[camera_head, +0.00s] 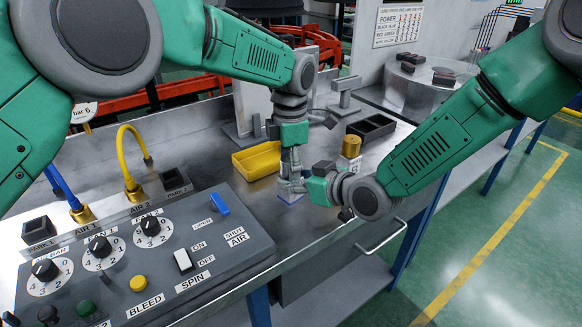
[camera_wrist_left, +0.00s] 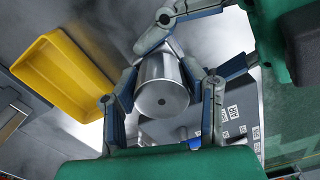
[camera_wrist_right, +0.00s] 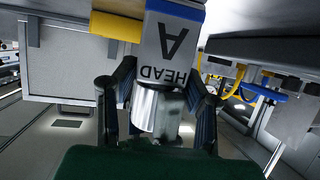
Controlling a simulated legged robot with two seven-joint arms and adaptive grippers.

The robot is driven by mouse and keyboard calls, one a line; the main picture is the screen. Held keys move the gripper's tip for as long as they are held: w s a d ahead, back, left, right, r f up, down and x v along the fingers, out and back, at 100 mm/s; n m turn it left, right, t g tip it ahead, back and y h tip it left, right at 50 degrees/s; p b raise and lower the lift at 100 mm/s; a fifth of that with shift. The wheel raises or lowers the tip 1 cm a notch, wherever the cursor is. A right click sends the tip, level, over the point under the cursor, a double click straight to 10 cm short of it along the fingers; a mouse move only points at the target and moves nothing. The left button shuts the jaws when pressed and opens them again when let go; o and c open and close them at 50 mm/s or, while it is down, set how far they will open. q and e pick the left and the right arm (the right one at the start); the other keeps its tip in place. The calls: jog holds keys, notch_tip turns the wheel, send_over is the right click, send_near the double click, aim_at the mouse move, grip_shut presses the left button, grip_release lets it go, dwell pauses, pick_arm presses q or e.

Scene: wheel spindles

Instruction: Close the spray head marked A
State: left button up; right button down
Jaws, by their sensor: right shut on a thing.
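The spray head marked A is a bright metal cylinder with a small hole in its end face, seen in the left wrist view (camera_wrist_left: 162,92). In the right wrist view the cylinder (camera_wrist_right: 146,108) stands by a blue and white plate (camera_wrist_right: 172,40) reading "HEAD A". My right gripper (camera_head: 300,188) reaches in from the side and is shut on the spray head. My left gripper (camera_head: 290,178) points down from above, its fingers open on both sides of the cylinder. In the head view the grippers hide most of the spray head.
A yellow tray (camera_head: 256,161) lies just left of the grippers. A black divided box (camera_head: 371,130) and a brass cylinder (camera_head: 351,146) stand behind and to the right. A control panel (camera_head: 150,265) with knobs and switches fills the front left. The two grippers are very close together.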

pick_arm(q)
jog(key=shift+o, duration=1.3)
jog(key=shift+r, duration=0.15)
jog(key=shift+r, duration=2.15)
jog(key=shift+c, duration=0.5)
jog(key=shift+r+n, duration=0.3)
notch_tip(320, 180, up, 3)
jog(key=n, duration=0.2)
jog(key=shift+n, duration=0.4)
jog(key=shift+f, duration=0.1)
